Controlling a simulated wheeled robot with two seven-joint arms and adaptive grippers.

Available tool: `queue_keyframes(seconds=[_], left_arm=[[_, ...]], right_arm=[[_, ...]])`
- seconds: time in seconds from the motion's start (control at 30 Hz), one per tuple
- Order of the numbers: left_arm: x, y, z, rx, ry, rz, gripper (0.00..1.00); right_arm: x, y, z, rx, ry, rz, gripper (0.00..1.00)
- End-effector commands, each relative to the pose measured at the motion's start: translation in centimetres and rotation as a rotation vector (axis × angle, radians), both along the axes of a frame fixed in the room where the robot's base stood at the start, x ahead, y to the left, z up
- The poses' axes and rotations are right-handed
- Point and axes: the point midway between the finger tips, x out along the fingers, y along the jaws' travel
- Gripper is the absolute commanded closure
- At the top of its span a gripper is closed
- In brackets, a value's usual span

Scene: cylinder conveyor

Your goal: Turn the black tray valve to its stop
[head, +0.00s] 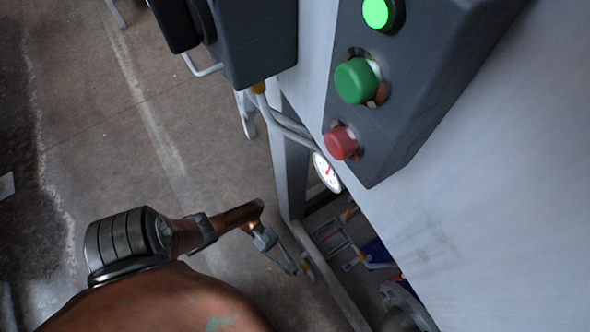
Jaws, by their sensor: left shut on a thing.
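My left arm reaches in from the lower left, and its small grey gripper (290,263) is low in the middle of the head view. It points down and right, beside the lower end of the machine's frame. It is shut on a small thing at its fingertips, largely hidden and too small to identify. I cannot make out the black tray valve for certain. My right gripper is not in view.
A pale panel (510,190) fills the right side. It carries a dark control box (400,90) with a green button (355,80) and a red button (341,142). A white gauge (326,172) sits below. Bare floor (110,130) lies at the left.

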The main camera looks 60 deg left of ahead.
Motion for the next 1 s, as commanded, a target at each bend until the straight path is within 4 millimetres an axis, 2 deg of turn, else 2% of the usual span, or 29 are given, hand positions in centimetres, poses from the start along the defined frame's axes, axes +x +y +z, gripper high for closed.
queue_keyframes(seconds=[0.53, 0.57, 0.63, 1.0], left_arm=[[-0.2, 0.37, 0.25, -0.018, -0.007, 0.019, 1.0], [-0.21, 0.4, 0.25, -0.018, -0.007, 0.019, 0.86], [-0.24, 0.44, 0.24, -0.017, -0.006, 0.018, 0.81], [-0.51, 0.52, 0.2, -0.014, -0.003, 0.014, 0.81]], right_arm=[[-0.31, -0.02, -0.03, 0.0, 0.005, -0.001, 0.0], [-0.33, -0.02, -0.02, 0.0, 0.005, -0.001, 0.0], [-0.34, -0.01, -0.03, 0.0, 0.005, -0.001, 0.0], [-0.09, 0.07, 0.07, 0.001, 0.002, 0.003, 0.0]])
